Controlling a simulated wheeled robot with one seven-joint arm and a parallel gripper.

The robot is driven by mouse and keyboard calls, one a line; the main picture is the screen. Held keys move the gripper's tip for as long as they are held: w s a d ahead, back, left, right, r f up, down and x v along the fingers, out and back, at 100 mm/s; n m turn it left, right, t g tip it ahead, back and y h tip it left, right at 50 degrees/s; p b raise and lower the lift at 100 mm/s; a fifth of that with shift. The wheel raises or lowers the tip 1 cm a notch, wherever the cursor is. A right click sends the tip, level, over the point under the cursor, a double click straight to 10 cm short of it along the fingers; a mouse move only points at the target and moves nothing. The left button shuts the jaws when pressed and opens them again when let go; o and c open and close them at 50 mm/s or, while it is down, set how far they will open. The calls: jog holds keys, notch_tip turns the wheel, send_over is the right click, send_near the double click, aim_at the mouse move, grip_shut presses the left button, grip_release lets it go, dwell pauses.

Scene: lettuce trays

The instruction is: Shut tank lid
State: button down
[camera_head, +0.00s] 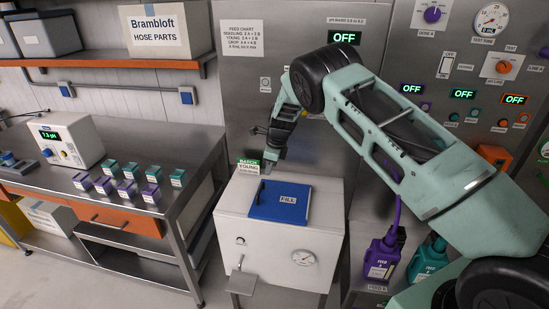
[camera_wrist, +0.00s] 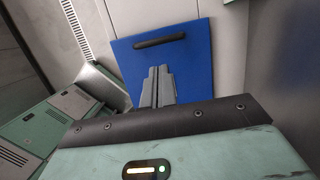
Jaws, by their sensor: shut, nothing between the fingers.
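The tank (camera_head: 235,225) is a white box in the middle of the head view. Its blue lid (camera_head: 275,212), labelled FILL, lies apparently flat on the tank's top, with a dark bar handle (camera_head: 262,190) along its left side. The lid also fills the middle of the wrist view (camera_wrist: 203,60), with the handle (camera_wrist: 160,40) near its far edge there. My gripper (camera_head: 268,168) points down at the back left of the tank top. Its fingers (camera_wrist: 158,75) are together and empty, overlapping the lid in the wrist view. I cannot tell whether they touch it.
A small green-topped card (camera_head: 248,166) stands by the tank's back left corner. A steel bench (camera_head: 130,190) at left holds several teal and purple boxes and a meter (camera_head: 72,140). Purple (camera_head: 382,258) and teal (camera_head: 428,258) feed bottles stand right of the tank. A steel control panel rises behind.

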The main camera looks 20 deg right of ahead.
jog(key=w+a+f+b, duration=0.1)
jog(key=f+b, duration=0.1)
jog(key=a+f+b, duration=0.1)
jog(key=f+b, duration=0.2)
jog(key=w+a+f+b, duration=0.1)
jog(key=a+f+b, duration=0.1)
jog(key=f, duration=0.1)
jog(key=shift+w+b, duration=0.3)
jog(key=shift+d, duration=0.1)
